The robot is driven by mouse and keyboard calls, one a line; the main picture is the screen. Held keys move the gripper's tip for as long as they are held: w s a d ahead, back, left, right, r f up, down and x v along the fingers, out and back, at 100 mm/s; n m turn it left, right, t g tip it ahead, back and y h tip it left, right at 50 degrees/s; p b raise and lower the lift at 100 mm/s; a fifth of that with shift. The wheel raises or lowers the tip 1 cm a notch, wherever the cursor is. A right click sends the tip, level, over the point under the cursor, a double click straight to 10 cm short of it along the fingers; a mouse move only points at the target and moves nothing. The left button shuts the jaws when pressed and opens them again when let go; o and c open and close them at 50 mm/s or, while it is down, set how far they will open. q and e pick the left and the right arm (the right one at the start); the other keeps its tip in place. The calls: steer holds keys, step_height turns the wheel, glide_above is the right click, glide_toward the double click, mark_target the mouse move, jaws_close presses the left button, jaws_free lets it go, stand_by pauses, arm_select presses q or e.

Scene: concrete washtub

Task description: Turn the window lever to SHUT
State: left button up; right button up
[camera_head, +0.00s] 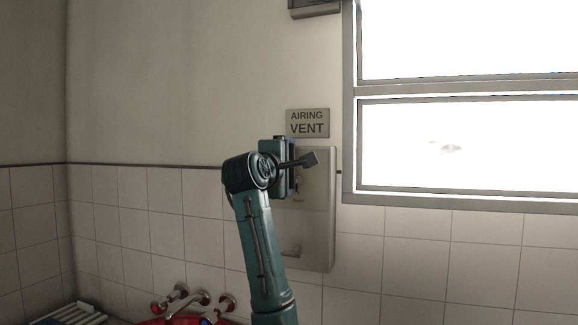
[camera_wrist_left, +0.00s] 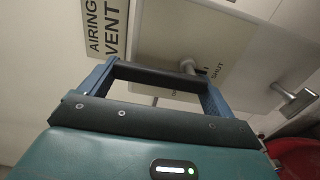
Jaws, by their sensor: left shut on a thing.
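A pale wall panel (camera_head: 318,222) is fixed under the "AIRING VENT" sign (camera_head: 307,123), and it also shows in the left wrist view (camera_wrist_left: 235,40). The lever's hub (camera_wrist_left: 188,66) shows there near the word SHUT (camera_wrist_left: 217,71). The gripper hides part of the lever. My right gripper is out of view.
The window (camera_head: 465,145) and its frame are to the right. Taps (camera_head: 200,298) and a red basin (camera_head: 170,321) are below, with a slatted rack (camera_head: 72,314) at left.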

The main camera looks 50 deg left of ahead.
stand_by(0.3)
arm_select(q)
steer(key=o, duration=1.1)
steer(key=shift+o, duration=0.2)
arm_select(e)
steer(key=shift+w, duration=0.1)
arm_select(q)
steer(key=b+v, duration=0.2)
steer(key=v, duration=1.1)
steer(key=shift+s+b, duration=0.15)
steer(key=shift+b, duration=0.25)
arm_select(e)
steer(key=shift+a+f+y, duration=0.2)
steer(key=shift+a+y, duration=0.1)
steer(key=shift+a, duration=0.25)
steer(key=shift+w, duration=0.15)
